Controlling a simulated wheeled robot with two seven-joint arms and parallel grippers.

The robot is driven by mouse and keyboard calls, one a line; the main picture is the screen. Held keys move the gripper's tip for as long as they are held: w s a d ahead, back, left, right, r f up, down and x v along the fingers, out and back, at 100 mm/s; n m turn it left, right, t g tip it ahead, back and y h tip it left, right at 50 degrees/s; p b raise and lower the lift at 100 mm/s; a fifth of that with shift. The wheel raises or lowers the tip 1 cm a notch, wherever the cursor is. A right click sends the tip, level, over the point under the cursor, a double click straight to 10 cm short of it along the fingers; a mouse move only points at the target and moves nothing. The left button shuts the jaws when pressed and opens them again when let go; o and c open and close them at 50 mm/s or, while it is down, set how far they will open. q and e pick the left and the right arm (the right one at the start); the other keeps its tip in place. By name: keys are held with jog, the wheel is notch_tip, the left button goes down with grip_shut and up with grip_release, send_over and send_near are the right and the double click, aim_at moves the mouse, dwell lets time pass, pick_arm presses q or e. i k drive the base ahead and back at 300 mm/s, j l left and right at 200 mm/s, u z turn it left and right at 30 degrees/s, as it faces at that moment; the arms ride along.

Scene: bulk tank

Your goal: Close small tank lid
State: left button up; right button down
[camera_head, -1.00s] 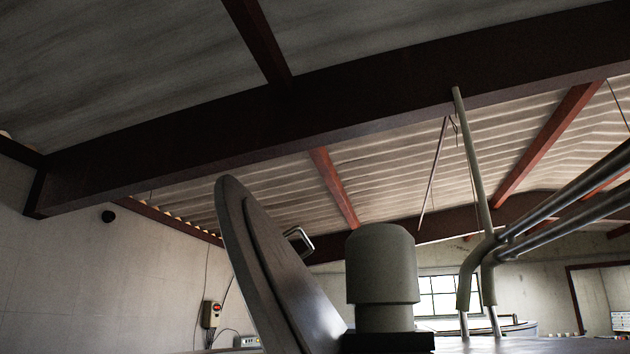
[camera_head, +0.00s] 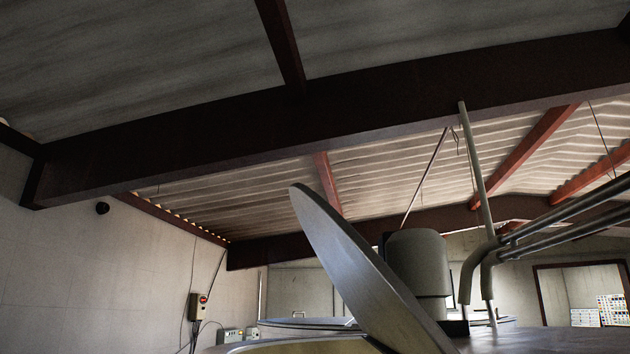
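The small tank lid (camera_head: 360,268) is a round grey metal disc. It stands tilted open, leaning up and to the left, with its lower edge at the tank top on the right. The tank opening's rim (camera_head: 300,346) shows at the bottom, left of the lid. The lid's handle is hidden. Neither of my grippers is in view.
A grey cylindrical motor housing (camera_head: 418,265) stands on the tank top behind the lid. Bent pipes (camera_head: 485,262) rise to its right. Another tank (camera_head: 305,323) stands behind to the left. Control boxes (camera_head: 198,306) hang on the left wall.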

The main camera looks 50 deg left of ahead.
aim_at(385, 309)
jog(key=k+j+z, duration=0.1)
jog(key=k+j, duration=0.15)
jog(key=k, duration=0.2)
jog(key=k+j+z, duration=0.1)
jog(key=k, duration=0.4)
jog(key=j, duration=0.1)
